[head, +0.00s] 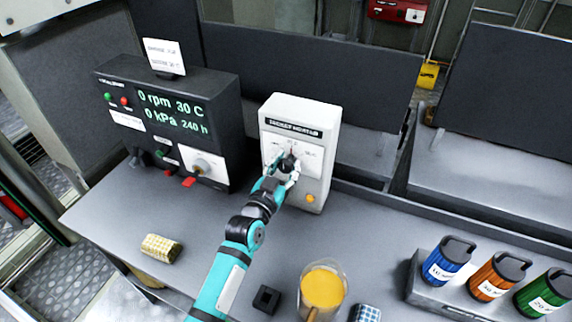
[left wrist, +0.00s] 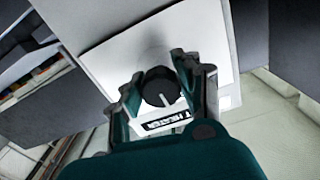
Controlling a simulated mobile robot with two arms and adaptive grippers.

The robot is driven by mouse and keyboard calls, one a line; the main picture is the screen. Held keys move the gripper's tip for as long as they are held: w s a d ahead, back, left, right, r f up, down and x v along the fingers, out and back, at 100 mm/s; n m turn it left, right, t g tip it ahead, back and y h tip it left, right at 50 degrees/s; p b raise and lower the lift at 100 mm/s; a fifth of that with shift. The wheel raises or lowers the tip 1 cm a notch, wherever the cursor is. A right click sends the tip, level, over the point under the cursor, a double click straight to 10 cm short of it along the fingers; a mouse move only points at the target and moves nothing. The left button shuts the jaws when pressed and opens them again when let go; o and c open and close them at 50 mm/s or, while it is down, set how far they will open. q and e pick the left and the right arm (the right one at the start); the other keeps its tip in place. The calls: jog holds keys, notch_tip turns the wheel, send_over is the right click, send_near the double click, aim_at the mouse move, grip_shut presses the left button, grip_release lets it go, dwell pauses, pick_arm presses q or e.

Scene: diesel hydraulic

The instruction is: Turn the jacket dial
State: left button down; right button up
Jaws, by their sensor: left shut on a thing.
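The jacket heater box (head: 300,112) is a white upright unit on the grey bench, with a black dial on its front plate. The dial is mostly hidden by my gripper in the head view. In the left wrist view the round black dial (left wrist: 160,88) shows a white pointer line, above a label reading HEATER. My left gripper (head: 283,172) is at the box front, its fingers on both sides of the dial, shut on it. The fingers also show in the left wrist view (left wrist: 160,95). My right gripper is not in view.
A black control unit (head: 215,100) with a green display stands left of the box. A beaker of orange liquid (head: 322,288), a small black block (head: 266,299) and a yellow patterned block (head: 160,248) are on the bench. Blue, orange and green canisters stand in a rack (head: 425,290) at right.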

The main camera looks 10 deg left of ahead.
pick_arm(q)
jog(key=n+p, duration=0.1)
jog(key=n, duration=0.4)
jog(key=shift+r+n+p, duration=0.1)
jog(key=shift+n+p, duration=0.2)
jog(key=shift+n, duration=0.1)
jog(key=n, duration=0.3)
jog(key=shift+n+p, duration=0.35)
jog(key=shift+n, duration=0.85)
jog(key=c, duration=0.9)
grip_release()
jog(key=shift+o, duration=0.2)
jog(key=shift+s, duration=0.1)
jog(key=s+a, duration=0.2)
jog(key=s, duration=0.9)
jog(key=shift+s, duration=0.3)
